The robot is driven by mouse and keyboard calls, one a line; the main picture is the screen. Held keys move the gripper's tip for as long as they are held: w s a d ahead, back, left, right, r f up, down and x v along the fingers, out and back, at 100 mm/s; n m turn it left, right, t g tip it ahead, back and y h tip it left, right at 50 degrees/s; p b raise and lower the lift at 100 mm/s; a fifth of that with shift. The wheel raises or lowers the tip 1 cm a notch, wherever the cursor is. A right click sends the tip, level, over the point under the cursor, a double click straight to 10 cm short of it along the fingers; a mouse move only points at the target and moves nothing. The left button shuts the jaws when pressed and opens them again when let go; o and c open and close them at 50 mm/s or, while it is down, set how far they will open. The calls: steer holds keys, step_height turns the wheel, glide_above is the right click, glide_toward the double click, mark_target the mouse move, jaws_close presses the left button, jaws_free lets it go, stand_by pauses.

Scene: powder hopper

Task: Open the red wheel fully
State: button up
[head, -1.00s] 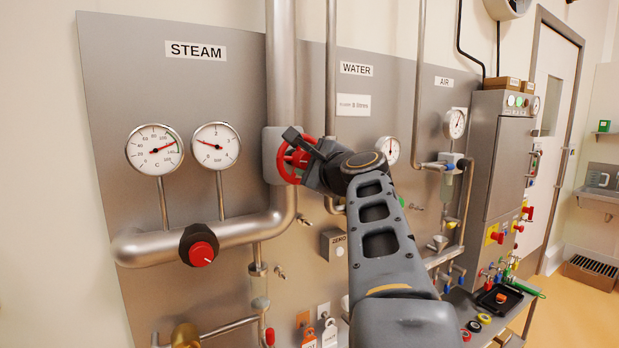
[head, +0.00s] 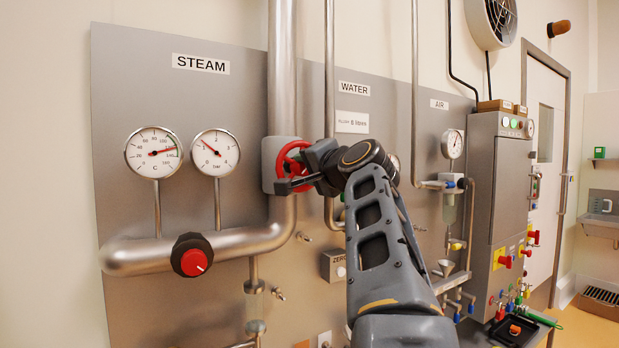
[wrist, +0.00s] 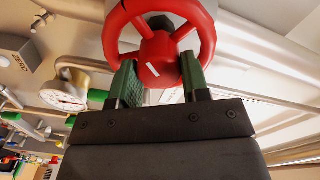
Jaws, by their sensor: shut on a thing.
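The red wheel (head: 280,160) is mounted at a grey block on the vertical steam pipe, right of the two steam gauges. My gripper (head: 298,172) reaches it from the right and partly hides it. In the wrist view the red wheel (wrist: 160,52) shows its rim, spokes and a hub with a short white mark. My gripper (wrist: 158,80) is shut on the wheel, with one green-padded finger on each side near the hub and lower rim. The exact contact is partly hidden.
Left of the wheel are a temperature gauge (head: 153,152) and a pressure gauge (head: 215,153) with its needle pointing up-left. A black knob with a red face (head: 193,255) sits on the pipe below. A grey cabinet (head: 495,200) stands to the right.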

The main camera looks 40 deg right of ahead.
steer(key=shift+a+n+b, duration=0.1)
steer(key=shift+n+b, duration=1.6)
steer(key=shift+n, duration=2.7)
steer(key=o, duration=0.9)
steer(key=shift+r, duration=0.1)
steer(key=s, duration=0.4)
steer(key=s+a+b, duration=0.1)
steer(key=s, duration=0.4)
steer(key=s+a+b, duration=0.1)
steer(key=s, duration=0.3)
steer(key=shift+s, duration=0.35)
steer(key=shift+w, duration=0.1)
